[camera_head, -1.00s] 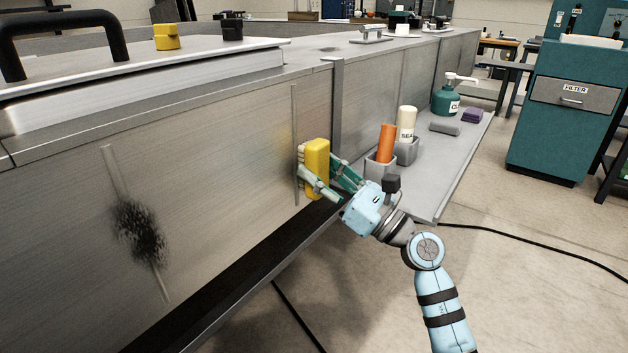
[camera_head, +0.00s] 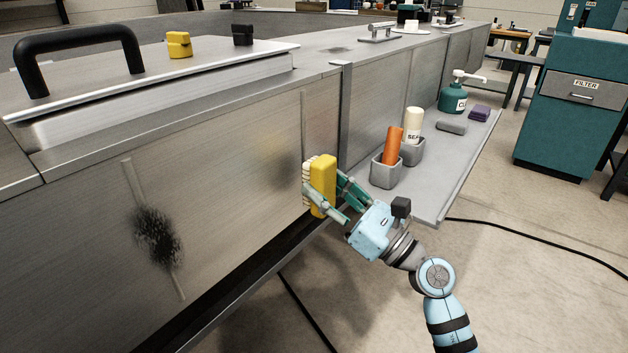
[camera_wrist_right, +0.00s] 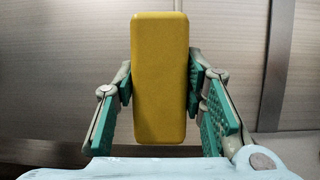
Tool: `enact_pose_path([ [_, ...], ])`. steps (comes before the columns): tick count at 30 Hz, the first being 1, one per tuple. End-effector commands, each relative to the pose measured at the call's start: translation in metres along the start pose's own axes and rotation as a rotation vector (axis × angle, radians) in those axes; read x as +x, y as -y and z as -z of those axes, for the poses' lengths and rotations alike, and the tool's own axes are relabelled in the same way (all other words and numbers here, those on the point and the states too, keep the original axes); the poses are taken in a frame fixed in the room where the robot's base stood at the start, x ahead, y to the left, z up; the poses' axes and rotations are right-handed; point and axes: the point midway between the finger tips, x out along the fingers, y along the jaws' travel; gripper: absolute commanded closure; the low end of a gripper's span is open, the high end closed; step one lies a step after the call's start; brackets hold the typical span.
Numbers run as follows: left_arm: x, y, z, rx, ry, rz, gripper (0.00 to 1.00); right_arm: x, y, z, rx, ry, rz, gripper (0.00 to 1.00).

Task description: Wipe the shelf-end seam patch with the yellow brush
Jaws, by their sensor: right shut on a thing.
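The yellow brush (camera_head: 323,186) is upright, its pale bristles facing the metal float side at the seam (camera_head: 304,125) by the shelf end. Bristle contact with the panel is not clear. My right gripper (camera_head: 335,198) is shut on the brush; in the right wrist view its green pads flank the yellow block (camera_wrist_right: 160,78). A faint yellowish-brown smudge (camera_head: 277,163) shows on the panel left of the seam; any part behind the brush is hidden. A black speckled patch (camera_head: 157,236) lies across another seam farther left. My left gripper is not in view.
A grey shelf (camera_head: 440,185) to the right holds an orange bottle (camera_head: 393,146), a white bottle (camera_head: 413,124), a green pump bottle (camera_head: 453,98) and a purple cloth (camera_head: 479,113). A dark ledge (camera_head: 250,275) runs below the panel. A cable crosses the floor.

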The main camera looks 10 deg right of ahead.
Motion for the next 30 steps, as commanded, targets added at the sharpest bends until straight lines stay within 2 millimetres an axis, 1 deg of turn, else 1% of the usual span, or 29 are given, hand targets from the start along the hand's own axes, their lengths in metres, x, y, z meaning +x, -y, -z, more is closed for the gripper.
enact_pose_path([
  [1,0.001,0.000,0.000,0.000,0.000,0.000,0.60,-0.008,0.001,-0.002,-0.003,-0.002,0.001,0.88],
  [3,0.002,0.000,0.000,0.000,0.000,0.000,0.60,-0.017,0.001,-0.006,-0.003,-0.001,0.001,0.89],
  [6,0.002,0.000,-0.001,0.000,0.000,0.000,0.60,-0.025,0.000,-0.010,-0.002,0.000,0.001,0.89],
  [15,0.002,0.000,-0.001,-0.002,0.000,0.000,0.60,-0.027,0.000,-0.012,0.001,0.002,-0.001,0.88],
  [17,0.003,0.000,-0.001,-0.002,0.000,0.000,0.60,-0.031,0.000,-0.013,-0.001,0.001,-0.001,0.88],
  [21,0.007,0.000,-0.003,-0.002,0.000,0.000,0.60,-0.047,-0.001,-0.017,-0.002,-0.002,-0.001,0.89],
  [24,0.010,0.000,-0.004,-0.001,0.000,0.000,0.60,-0.054,-0.001,-0.021,0.000,0.000,-0.001,0.89],
  [30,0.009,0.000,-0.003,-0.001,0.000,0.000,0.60,-0.054,-0.001,-0.023,0.002,0.002,-0.001,0.88],
])
